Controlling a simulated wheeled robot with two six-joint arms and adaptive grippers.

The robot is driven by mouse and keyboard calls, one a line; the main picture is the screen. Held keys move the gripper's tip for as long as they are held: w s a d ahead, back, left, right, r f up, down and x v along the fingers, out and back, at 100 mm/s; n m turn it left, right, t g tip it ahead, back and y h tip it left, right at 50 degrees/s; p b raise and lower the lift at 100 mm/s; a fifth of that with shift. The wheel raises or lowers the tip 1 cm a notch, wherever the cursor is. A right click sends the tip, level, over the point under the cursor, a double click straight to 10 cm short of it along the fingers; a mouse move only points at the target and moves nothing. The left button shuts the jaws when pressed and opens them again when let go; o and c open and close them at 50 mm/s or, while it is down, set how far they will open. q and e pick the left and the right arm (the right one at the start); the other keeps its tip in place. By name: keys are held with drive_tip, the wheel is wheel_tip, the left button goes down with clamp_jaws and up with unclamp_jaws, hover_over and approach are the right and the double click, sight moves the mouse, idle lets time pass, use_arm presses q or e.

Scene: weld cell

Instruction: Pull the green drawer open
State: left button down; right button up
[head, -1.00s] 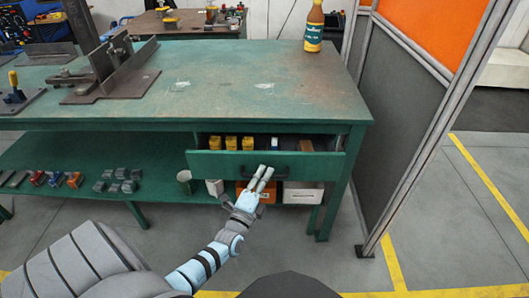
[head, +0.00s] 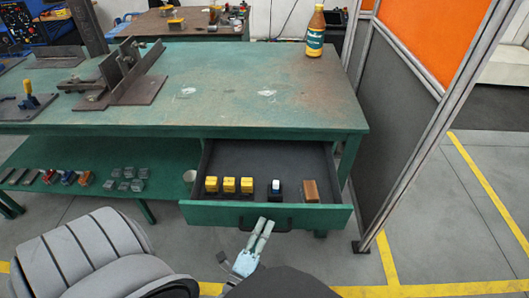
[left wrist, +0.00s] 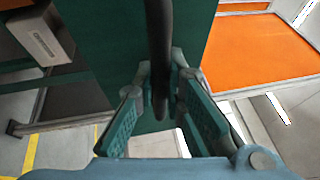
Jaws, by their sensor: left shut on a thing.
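The green drawer (head: 225,215) under the workbench stands pulled well out, and its dark inside shows. Its dark bar handle (head: 283,223) is on the front panel. My left gripper (head: 262,224) is at the handle, in front of the panel. In the left wrist view the handle (left wrist: 158,60) runs between the fingers of my left gripper (left wrist: 160,105), which are shut on it. The green drawer front (left wrist: 105,40) fills the area behind. My right gripper is in neither view.
Inside the drawer are several yellow items (head: 229,185), a dark item with a white top (head: 276,189) and a brown block (head: 311,191). A bottle (head: 315,32) and a steel fixture (head: 125,75) stand on the bench (head: 230,110). A partition post (head: 430,130) rises at right.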

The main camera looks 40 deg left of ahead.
use_arm(q)
drive_tip(key=c, duration=1.7)
unclamp_jaws()
drive_tip(key=shift+o, duration=0.2)
drive_tip(key=shift+r, duration=0.1)
